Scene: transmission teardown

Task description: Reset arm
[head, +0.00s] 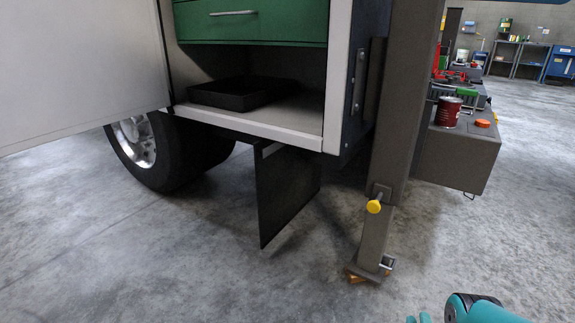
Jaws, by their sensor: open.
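My gripper (418,318) shows only as two small teal tips at the bottom edge, right of the middle. The tips are a little apart, with nothing seen between them, so it looks open. A teal and black part of my arm (482,308) lies just right of it. The rest of the arm and gripper is cut off by the frame.
A truck's open side compartment holds a black tray (232,94) below a green drawer (250,22). A white door (75,70) swings out left. A steel support leg (385,150) stands at centre right. A red can (447,111) sits on a grey box (456,152). The concrete floor in front is clear.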

